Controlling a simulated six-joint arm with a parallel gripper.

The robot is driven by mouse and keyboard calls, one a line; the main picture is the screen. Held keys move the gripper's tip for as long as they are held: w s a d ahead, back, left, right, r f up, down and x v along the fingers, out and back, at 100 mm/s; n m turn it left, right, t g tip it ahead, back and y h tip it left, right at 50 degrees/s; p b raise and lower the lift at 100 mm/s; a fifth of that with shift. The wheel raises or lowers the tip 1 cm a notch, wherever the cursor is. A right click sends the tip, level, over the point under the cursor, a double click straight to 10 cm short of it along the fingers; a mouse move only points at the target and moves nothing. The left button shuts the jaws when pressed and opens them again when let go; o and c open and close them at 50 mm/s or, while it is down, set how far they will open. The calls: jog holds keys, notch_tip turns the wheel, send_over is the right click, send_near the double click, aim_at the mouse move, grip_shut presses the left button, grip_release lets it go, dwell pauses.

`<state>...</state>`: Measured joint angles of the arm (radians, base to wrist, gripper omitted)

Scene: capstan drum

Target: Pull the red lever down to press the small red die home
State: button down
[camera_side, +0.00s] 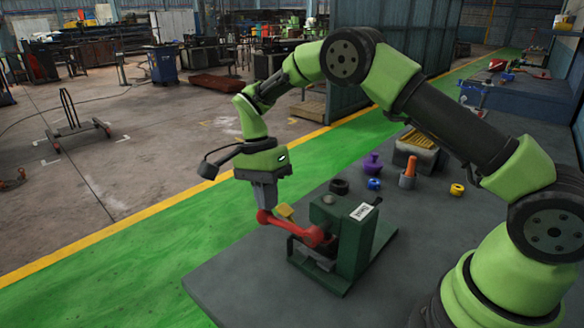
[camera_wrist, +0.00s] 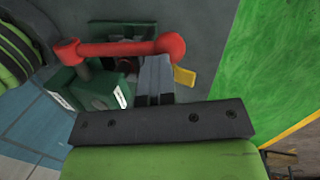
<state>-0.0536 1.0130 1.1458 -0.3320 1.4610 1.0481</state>
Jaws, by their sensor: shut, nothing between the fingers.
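The red lever (camera_side: 290,226) juts to the left from the dark green press (camera_side: 355,240), its ball end a little higher in the side picture than its hub. In the wrist view the lever (camera_wrist: 115,49) runs across the top. My gripper (camera_side: 266,207) is shut and empty, with its fingertips right at the ball end. In the wrist view the closed fingers (camera_wrist: 154,70) are just below the ball; whether they touch it I cannot tell.
A yellow piece (camera_side: 285,211) sits beside the lever. On the grey table (camera_side: 235,275) behind the press are a black ring (camera_side: 339,187), a purple piece (camera_side: 372,164), a blue piece (camera_side: 374,184), an orange-topped peg (camera_side: 408,172), a yellow ring (camera_side: 457,189) and a crate (camera_side: 406,157).

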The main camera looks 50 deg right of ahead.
jog(key=shift+f, duration=0.2)
jog(key=v, duration=1)
jog(key=shift+r, duration=0.2)
jog(key=s+r+n+t, duration=0.4)
jog(key=s+r+n, duration=0.3)
jog(key=s+r, duration=0.4)
jog(key=s+n+t+y, duration=0.1)
jog(key=s+n+t, duration=0.4)
jog(key=s, duration=0.9)
jog(key=shift+f+n+t, duration=0.3)
jog(key=shift+f+t, duration=0.2)
